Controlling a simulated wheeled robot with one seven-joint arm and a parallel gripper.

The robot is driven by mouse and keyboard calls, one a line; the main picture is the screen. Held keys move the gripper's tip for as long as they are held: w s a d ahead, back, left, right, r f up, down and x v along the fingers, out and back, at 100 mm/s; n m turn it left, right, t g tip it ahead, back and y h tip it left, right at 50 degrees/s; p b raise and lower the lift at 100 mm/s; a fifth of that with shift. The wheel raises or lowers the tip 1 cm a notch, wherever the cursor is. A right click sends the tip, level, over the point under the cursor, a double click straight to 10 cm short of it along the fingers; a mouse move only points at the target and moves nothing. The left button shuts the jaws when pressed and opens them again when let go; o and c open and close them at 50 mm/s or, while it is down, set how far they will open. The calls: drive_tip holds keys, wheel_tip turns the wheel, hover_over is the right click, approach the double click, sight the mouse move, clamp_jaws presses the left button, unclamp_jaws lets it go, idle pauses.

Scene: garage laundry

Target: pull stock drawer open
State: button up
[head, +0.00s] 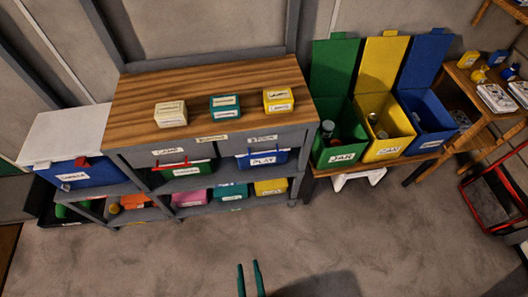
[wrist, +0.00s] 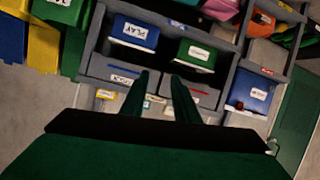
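A grey cabinet with a wooden top (head: 215,85) has two grey drawers side by side under the top, both apparently shut. The right drawer (head: 285,141) has a small label and a blue bar handle at its front. The left drawer (head: 140,158) has a label and a red bar handle. The labels are too small to read surely in the head view; the wrist view label on the blue-bar drawer (wrist: 122,79) may read STOCK. My gripper (head: 248,264) is open and empty, in front of the cabinet and apart from it. Its two fingers also show in the wrist view (wrist: 159,82).
A blue PLAY bin (head: 263,159) and a green bin (head: 190,172) sit below the drawers. Several small boxes, including a yellow one (head: 278,100), stand on the top. Green, yellow and blue (head: 430,112) lidded bins stand at right. The floor (head: 180,255) in front is clear.

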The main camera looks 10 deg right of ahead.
drive_tip(key=w+f+n+g+h, duration=0.25)
drive_tip(key=w+f, duration=0.45)
drive_tip(key=f, duration=0.6)
drive_tip(key=n+t+h, duration=0.3)
drive_tip(key=h, duration=0.9)
approach(264, 154)
drive_tip(key=x, duration=1)
drive_tip(key=shift+d+f, duration=0.1)
drive_tip(key=shift+f, duration=0.2)
drive_tip(key=shift+m+g, duration=0.25)
drive_tip(key=shift+c, duration=0.7)
clamp_jaws()
